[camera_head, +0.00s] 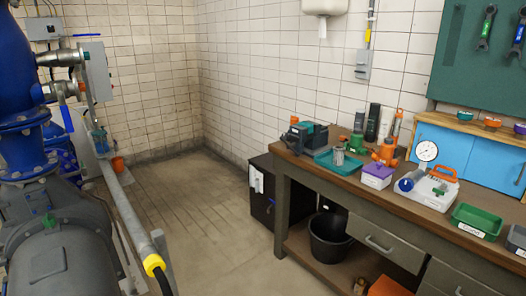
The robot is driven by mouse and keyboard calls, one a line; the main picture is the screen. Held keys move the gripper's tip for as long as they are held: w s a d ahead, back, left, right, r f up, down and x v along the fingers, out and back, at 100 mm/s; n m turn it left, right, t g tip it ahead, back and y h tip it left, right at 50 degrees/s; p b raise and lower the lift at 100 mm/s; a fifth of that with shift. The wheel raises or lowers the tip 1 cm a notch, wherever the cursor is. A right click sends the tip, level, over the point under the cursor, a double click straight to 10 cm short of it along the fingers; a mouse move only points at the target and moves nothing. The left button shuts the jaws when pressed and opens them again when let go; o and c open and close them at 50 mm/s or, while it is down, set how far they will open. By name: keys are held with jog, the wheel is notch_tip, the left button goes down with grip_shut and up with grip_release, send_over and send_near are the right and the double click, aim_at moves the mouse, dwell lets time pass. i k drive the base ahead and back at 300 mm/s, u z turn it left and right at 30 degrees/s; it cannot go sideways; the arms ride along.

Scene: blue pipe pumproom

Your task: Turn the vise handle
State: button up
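A dark blue-green, vise-like object (307,136) stands at the far left end of the workbench (420,206), near the tiled wall. It is small in the picture, and I cannot make out its handle clearly. A small orange part shows at its upper left. My gripper is not in view.
A teal tray (338,162), a purple box (377,175), a gauge (427,151) and a green bin (477,221) crowd the bench top. A black bucket (329,238) stands below. Blue pipework (22,125) and a grey rail (128,212) are left. The middle floor (200,215) is clear.

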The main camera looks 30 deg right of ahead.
aim_at(291, 146)
jog(key=z, duration=0.2)
jog(key=k, duration=0.2)
jog(key=u, duration=1.8)
jog(key=k, duration=1.35)
jog(key=z, duration=1)
jog(key=i, duration=1.3)
jog(key=u, duration=0.1)
